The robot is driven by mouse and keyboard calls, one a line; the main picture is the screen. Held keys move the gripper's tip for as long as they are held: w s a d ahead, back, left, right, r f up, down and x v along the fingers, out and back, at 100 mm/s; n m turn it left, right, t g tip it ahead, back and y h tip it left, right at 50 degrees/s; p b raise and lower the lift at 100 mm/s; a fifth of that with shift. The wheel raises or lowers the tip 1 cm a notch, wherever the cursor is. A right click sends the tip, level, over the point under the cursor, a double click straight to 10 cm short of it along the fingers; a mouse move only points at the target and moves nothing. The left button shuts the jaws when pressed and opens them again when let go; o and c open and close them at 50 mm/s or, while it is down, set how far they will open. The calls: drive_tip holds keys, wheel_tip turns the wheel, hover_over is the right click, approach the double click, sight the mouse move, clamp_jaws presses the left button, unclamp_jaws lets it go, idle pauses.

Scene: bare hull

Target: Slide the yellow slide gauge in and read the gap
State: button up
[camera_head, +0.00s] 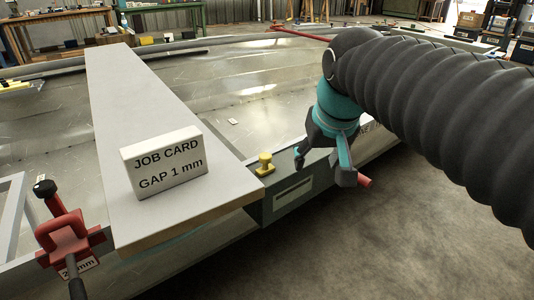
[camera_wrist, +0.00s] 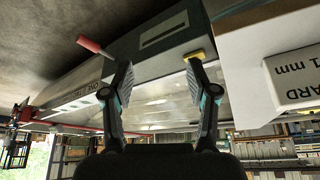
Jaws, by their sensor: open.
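The yellow slide gauge (camera_head: 265,163) shows as a small yellow knob on the grey-green block at the near end of the pale plank. In the wrist view its yellow part (camera_wrist: 195,56) lies by the tip of the right-hand finger. My gripper (camera_head: 322,166) is open and empty, to the right of the yellow knob in the head view. Its two fingers (camera_wrist: 160,72) stand wide apart in the wrist view. I cannot tell whether a finger touches the knob. The block (camera_head: 294,193) has a pale slot-like panel on its front. No gap reading is legible.
A white job card (camera_head: 164,163) reading "GAP 1 mm" stands on the plank (camera_head: 125,90). A red clamp (camera_head: 66,240) with a partly hidden mm label is at left. A red handle (camera_head: 364,181) sticks out below my gripper. Open floor lies at lower right.

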drive_tip(key=n, duration=0.1)
approach(265, 156)
drive_tip(key=shift+g, duration=0.3)
drive_tip(key=b+x, duration=0.1)
drive_tip(key=x, duration=0.5)
drive_tip(key=b+x, duration=0.1)
drive_tip(key=x, duration=0.2)
drive_tip(key=shift+w+d+b, duration=0.1)
drive_tip(key=shift+w+b, duration=0.25)
drive_tip(key=shift+w, duration=0.05)
clamp_jaws()
drive_tip(key=shift+r, duration=0.1)
